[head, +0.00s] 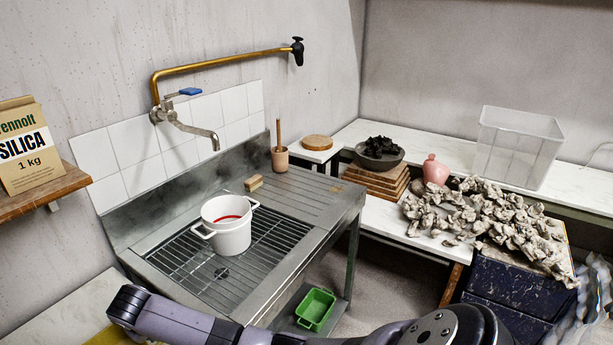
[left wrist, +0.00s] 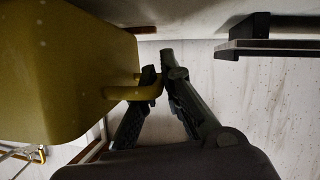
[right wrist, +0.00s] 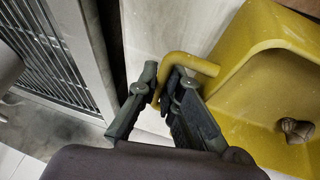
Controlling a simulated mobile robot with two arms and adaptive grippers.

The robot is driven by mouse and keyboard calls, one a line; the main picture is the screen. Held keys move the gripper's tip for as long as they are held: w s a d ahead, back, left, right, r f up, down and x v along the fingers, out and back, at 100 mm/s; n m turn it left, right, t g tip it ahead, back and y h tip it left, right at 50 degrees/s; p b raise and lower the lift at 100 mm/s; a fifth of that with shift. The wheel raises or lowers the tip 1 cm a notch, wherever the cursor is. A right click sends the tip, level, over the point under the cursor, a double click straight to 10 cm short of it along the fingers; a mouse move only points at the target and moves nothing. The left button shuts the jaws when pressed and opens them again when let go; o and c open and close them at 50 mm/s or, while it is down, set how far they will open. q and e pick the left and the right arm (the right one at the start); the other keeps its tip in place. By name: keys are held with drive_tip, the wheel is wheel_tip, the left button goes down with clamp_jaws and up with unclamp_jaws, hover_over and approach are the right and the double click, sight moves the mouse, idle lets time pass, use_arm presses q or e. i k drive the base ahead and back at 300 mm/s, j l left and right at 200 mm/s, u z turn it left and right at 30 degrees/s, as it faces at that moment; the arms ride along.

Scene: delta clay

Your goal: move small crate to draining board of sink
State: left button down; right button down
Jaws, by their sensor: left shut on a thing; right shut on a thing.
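A yellow crate (left wrist: 65,65) fills the left of the left wrist view, and also shows in the right wrist view (right wrist: 265,65). In the head view only a strip of it (head: 108,338) shows at the bottom left edge. My left gripper (left wrist: 158,75) is shut on one yellow loop handle. My right gripper (right wrist: 160,85) is shut on another yellow handle. A small brownish lump (right wrist: 296,129) lies in the crate. The ridged metal draining board (head: 315,190) is the right part of the sink. Both grippers are out of the head view.
On the draining board stand a wooden brush (head: 254,183) and a cup with a pestle (head: 280,158), leaving its front clear. A white pot (head: 228,228) stands on the sink grid (head: 180,258). A green crate (head: 315,308) sits on the lower shelf. The tap (head: 205,132) overhangs the sink.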

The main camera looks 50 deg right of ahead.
sight(316, 195)
drive_tip(key=k, duration=0.85)
drive_tip(key=k+z, duration=0.1)
drive_tip(key=z, duration=0.6)
drive_tip(key=k+l+z, duration=0.15)
drive_tip(key=z, duration=0.15)
drive_tip(key=i+l+z, duration=0.15)
drive_tip(key=i, duration=0.35)
drive_tip(key=i+l+z, duration=0.15)
drive_tip(key=i, duration=1.9)
